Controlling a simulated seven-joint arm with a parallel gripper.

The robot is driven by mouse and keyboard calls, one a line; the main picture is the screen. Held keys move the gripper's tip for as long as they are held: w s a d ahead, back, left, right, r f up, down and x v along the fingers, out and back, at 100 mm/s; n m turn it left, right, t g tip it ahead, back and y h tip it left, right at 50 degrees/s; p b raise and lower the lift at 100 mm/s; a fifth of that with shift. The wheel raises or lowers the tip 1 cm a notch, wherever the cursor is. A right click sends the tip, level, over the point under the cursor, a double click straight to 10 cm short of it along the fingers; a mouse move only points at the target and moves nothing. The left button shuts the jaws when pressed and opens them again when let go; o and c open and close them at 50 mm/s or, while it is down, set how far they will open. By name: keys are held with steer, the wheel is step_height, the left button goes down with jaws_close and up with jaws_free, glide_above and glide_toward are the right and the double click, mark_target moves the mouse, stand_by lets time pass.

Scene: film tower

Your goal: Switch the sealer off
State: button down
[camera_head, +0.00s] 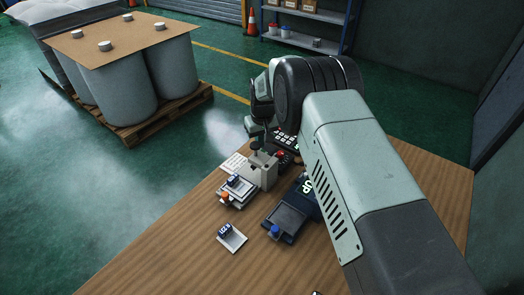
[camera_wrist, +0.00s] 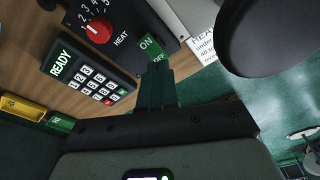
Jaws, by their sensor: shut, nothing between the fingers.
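The sealer's dark control panel (camera_wrist: 125,20) is at the top of the wrist view, with a red heat dial (camera_wrist: 98,30) numbered around its rim. A green switch (camera_wrist: 150,48) sits at the panel's lower right edge, marked ON and OFF; I cannot tell which side is pressed. My gripper (camera_wrist: 156,68) is shut and empty, its fingertips right at the switch near the OFF mark. Contact is not clear. In the head view the red dial (camera_head: 281,153) shows beside a grey press-like body (camera_head: 263,172), and my arm hides the switch.
A keypad with a READY display (camera_wrist: 88,77) lies beside the panel. On the wooden table (camera_head: 170,240) are a dark tray with a blue knob (camera_head: 275,232) and a small blue stamp-like item (camera_head: 226,230). A pallet of rolls (camera_head: 135,85) stands beyond the table.

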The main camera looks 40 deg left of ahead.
steer(key=shift+f, duration=0.9)
stand_by(0.8)
steer(key=shift+r, duration=3.5)
steer(key=w+d+r+m, duration=0.1)
steer(key=w+d+r, duration=0.1)
steer(key=d+r, duration=0.4)
steer(key=w+d+r+m, duration=0.1)
steer(key=w+d+r, duration=0.25)
steer(key=r, duration=0.55)
steer(key=s+d+r+m+t, duration=0.2)
steer(key=s+d+r+m, duration=0.1)
steer(key=d+r, duration=1.25)
steer(key=s+d+r+m+t+h, duration=0.1)
steer(key=s+d+r+m, duration=0.15)
steer(key=s+d, duration=0.75)
steer(key=s+d+r+m+t, duration=0.1)
steer(key=s+d+r+m, duration=0.15)
steer(key=s+d, duration=0.7)
steer(key=s+d+f+m, duration=0.1)
steer(key=s+d+f, duration=0.1)
steer(key=s+d, duration=0.4)
steer(key=shift+d+m+t+h, duration=0.3)
steer(key=shift+d, duration=0.05)
